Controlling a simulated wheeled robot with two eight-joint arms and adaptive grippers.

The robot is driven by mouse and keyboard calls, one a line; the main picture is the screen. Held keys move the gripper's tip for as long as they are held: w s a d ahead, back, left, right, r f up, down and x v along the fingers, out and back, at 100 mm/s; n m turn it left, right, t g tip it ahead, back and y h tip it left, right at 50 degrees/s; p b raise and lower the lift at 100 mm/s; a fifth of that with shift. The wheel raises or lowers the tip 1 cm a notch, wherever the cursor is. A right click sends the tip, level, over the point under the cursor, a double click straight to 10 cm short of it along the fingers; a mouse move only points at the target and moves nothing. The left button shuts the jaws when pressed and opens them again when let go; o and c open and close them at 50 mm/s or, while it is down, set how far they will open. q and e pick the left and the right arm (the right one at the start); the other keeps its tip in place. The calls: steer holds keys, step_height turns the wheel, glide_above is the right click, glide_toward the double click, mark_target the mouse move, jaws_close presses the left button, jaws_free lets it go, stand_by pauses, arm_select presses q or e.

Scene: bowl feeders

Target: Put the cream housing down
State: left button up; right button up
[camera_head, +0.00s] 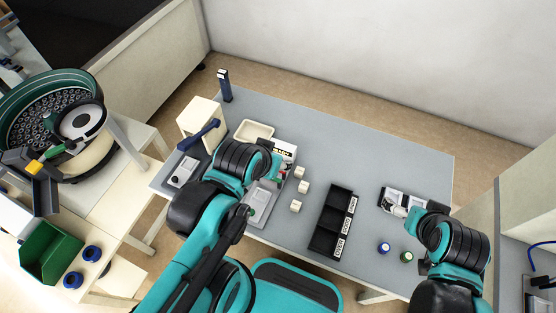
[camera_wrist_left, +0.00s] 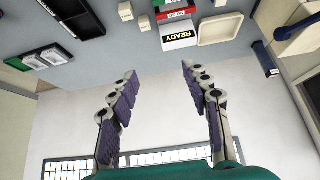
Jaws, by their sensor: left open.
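Three small cream blocks, (camera_head: 299,172), (camera_head: 304,187) and (camera_head: 296,206), stand apart on the grey table right of my left arm; I cannot tell which, if any, is the cream housing. Cream blocks also show at the top of the left wrist view (camera_wrist_left: 125,11). My left gripper (camera_wrist_left: 157,76) is open, with nothing between its fingers, and points past the table towards the wall. In the head view my own arm mostly hides it. My right arm's end is at the right of the table, by a black tray (camera_head: 429,205) with pale parts; its fingers are not clear.
A black divided bin (camera_head: 331,222) stands in the middle of the table. A blue ring (camera_head: 384,248) and green ring (camera_head: 406,257) lie at the front right. The back right is clear.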

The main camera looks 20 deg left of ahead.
arm_select(q)
steer(key=g, duration=0.7)
glide_above(299, 171)
steer(key=f, duration=1.6)
steer(key=shift+w+f, duration=0.1)
steer(key=shift+w, duration=0.25)
step_height(299, 171, down, 3)
steer(key=shift+f+b, duration=0.2)
steer(key=shift+b, duration=0.7)
steer(key=f, duration=0.1)
steer(key=f+b, duration=0.1)
steer(key=f, duration=0.1)
steer(key=f+b, duration=0.1)
steer(key=shift+s+f, duration=0.3)
steer(key=shift+f, duration=0.1)
steer(key=shift+r, duration=0.1)
jaws_close()
